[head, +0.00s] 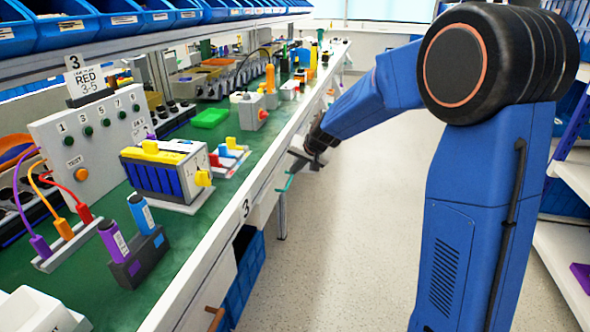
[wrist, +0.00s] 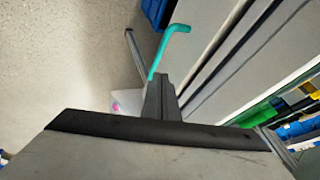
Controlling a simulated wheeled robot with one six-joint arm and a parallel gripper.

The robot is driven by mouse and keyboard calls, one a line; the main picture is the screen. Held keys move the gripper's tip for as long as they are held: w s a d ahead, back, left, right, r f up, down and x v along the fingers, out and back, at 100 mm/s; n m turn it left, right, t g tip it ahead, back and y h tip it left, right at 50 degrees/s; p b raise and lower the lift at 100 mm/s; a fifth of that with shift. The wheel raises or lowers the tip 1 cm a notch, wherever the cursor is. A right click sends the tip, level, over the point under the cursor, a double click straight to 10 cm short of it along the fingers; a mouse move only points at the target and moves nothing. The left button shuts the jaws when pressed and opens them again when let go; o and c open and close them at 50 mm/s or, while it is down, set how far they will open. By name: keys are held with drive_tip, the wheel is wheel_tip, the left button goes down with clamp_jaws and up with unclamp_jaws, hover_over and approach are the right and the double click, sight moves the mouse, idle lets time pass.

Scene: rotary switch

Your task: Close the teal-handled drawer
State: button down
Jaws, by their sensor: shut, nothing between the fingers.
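The teal handle (head: 286,183) shows below the bench edge in the head view, on the pale front of a drawer (head: 262,208). In the wrist view the teal handle (wrist: 168,45) is a bent bar just beyond my fingertips, beside a grey panel (wrist: 215,35). My gripper (head: 300,160) is shut and empty, close to the handle at the bench front. In the wrist view my gripper (wrist: 160,92) overlaps the handle's lower end; I cannot tell whether they touch. How far the drawer stands out is not clear, as my gripper and the viewing angle hide part of it.
The green-topped bench (head: 228,140) runs along the left, crowded with switch boxes and cables. A blue bin (head: 243,275) and a brown handle (head: 214,318) are below its near end. The aisle floor (head: 340,250) is clear. White shelves (head: 570,180) stand at right.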

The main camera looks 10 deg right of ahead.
drive_tip(key=v, duration=1)
drive_tip(key=s+d+r+n+h, duration=0.1)
drive_tip(key=s+d, duration=0.1)
drive_tip(key=s, duration=0.8)
drive_tip(key=s+d+r+n, duration=0.1)
drive_tip(key=s+d+r, duration=0.1)
drive_tip(key=s, duration=0.8)
drive_tip(key=s+d+f+n+g+h, duration=0.1)
drive_tip(key=s+d+f, duration=0.1)
drive_tip(key=s, duration=0.9)
drive_tip(key=s+d+f+h, duration=0.1)
drive_tip(key=s+d+f, duration=0.2)
drive_tip(key=s, duration=0.8)
drive_tip(key=shift+s+d+f+n+g, duration=0.15)
drive_tip(key=shift+s+d+n+g, duration=0.05)
drive_tip(key=shift+d+n+g, duration=0.2)
